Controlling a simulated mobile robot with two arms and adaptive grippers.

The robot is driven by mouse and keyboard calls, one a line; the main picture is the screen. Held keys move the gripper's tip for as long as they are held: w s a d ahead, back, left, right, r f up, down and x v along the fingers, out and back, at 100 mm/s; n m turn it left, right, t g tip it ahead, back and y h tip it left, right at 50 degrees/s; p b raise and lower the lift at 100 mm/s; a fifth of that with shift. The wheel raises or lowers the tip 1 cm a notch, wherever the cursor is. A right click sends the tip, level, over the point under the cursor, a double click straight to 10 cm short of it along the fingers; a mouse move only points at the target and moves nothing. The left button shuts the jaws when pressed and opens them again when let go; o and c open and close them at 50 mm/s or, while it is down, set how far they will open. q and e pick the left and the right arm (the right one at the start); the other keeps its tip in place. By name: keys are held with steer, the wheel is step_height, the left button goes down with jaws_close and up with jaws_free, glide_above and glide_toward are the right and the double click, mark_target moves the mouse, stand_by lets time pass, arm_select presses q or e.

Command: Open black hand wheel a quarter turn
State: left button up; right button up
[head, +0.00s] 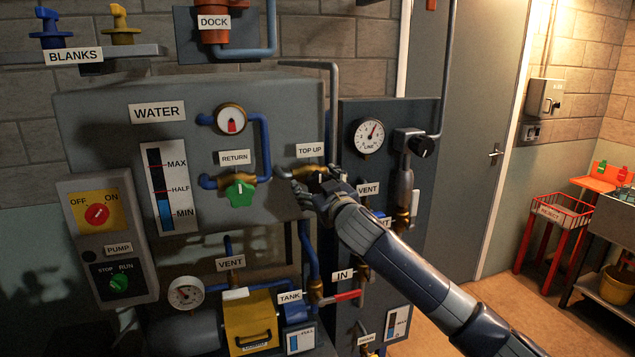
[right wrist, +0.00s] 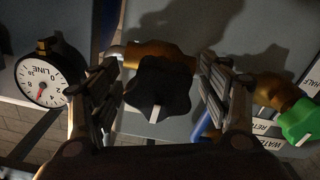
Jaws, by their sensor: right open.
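The black hand wheel (right wrist: 158,88) sits on a brass valve body (right wrist: 160,55) in the right wrist view, with a white mark on its rim pointing down in that picture. In the head view this is the brass valve (head: 309,171) under the TOP UP label (head: 310,150). There the wheel is mostly hidden by my right gripper (head: 314,189). My right gripper is open, with one finger on each side of the wheel in the right wrist view (right wrist: 163,95). I cannot tell whether the fingers touch it. My left gripper is not in view.
A green hand wheel (head: 239,193) on the RETURN valve is close to the left. The LINE gauge (head: 368,136) and another black knob (head: 423,146) are on the panel to the right. Blue pipes and a red lever (head: 347,296) lie below.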

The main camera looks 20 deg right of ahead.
steer(key=c, duration=1.1)
steer(key=n+p, duration=0.2)
steer(key=n, duration=0.2)
steer(key=shift+r+p, duration=0.2)
steer(key=shift+p, duration=0.15)
steer(key=n+p, duration=0.2)
steer(key=n, duration=0.2)
steer(key=shift+d+p, duration=0.1)
steer(key=shift+p, duration=0.25)
steer(key=n+p, duration=0.3)
steer(key=n, duration=0.2)
steer(key=shift+n, duration=0.4)
steer(key=shift+n+p, duration=1.1)
steer(key=shift+n, duration=0.8)
steer(key=shift+f, duration=0.1)
